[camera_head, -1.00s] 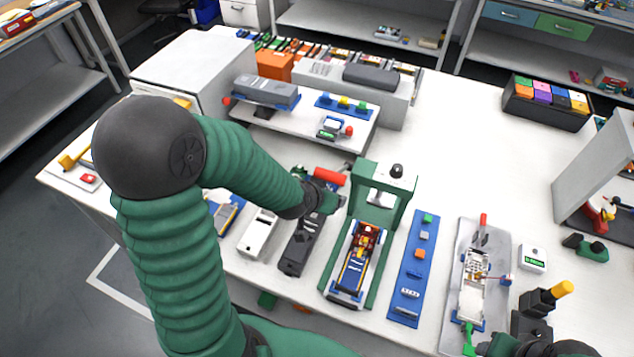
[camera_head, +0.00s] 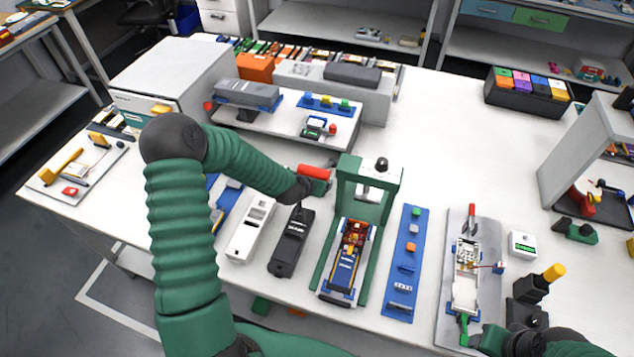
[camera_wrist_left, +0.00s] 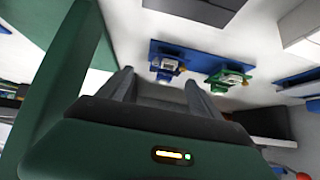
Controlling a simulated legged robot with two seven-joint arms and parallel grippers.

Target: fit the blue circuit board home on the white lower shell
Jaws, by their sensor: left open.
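The white lower shell (camera_head: 465,292) lies in a grey fixture at the right front. My right gripper (camera_head: 466,330) is at the shell's near end; its fingers are too unclear to tell open from shut.
A green board (camera_wrist_left: 230,76) sits beside the blue one. The green press (camera_head: 344,215) stands beside my left wrist. A raised white shelf (camera_head: 285,120) is behind it. A blue strip (camera_head: 403,280) lies between press and fixture.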

